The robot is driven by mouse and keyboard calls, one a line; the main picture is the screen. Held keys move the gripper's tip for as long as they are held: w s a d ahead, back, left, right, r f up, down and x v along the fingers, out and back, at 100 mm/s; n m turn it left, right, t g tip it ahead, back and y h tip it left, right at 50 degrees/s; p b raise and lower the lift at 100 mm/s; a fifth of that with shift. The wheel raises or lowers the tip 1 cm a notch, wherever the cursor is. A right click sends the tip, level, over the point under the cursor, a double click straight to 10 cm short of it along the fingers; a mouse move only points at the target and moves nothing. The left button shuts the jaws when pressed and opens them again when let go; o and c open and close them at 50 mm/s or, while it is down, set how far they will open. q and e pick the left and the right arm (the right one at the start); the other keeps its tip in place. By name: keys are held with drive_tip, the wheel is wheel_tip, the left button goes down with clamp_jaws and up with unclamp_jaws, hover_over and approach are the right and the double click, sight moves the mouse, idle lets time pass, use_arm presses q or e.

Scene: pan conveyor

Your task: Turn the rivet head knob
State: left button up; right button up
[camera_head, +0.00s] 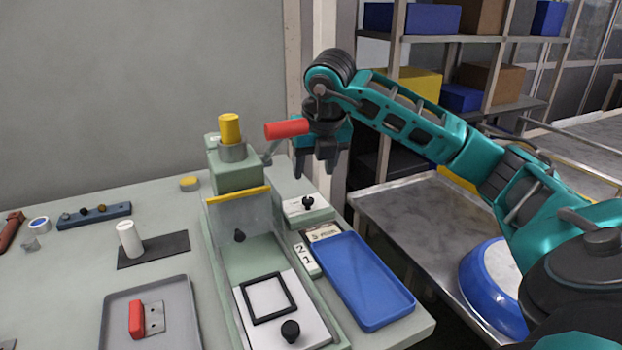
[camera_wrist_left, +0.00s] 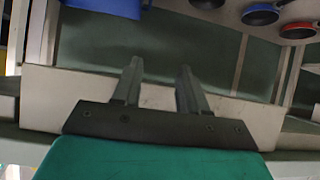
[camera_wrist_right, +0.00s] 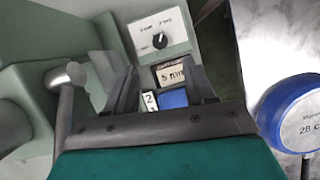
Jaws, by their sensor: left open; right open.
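The rivet head knob is a small black knob (camera_head: 307,203) on a pale control box (camera_head: 308,215) right of the press. In the right wrist view the knob (camera_wrist_right: 160,41) shows beyond my fingertips, on a white dial face with small marks. My right gripper (camera_head: 318,168) is open and empty, pointing down above and slightly right of the box, apart from the knob. Its fingers (camera_wrist_right: 162,88) also show in the right wrist view. My left gripper (camera_wrist_left: 159,68) is open and empty in the left wrist view, away from the bench; it is outside the head view.
The press has a red-handled lever (camera_head: 287,129) close beside my right gripper and a yellow cylinder (camera_head: 230,128) on top. A blue tray (camera_head: 364,281) and a number counter (camera_head: 305,255) lie in front of the box. A grey tray (camera_head: 178,297) sits at the front left.

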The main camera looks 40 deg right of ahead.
drive_tip(key=v, duration=0.3)
drive_tip(key=shift+r, duration=0.1)
idle(0.3)
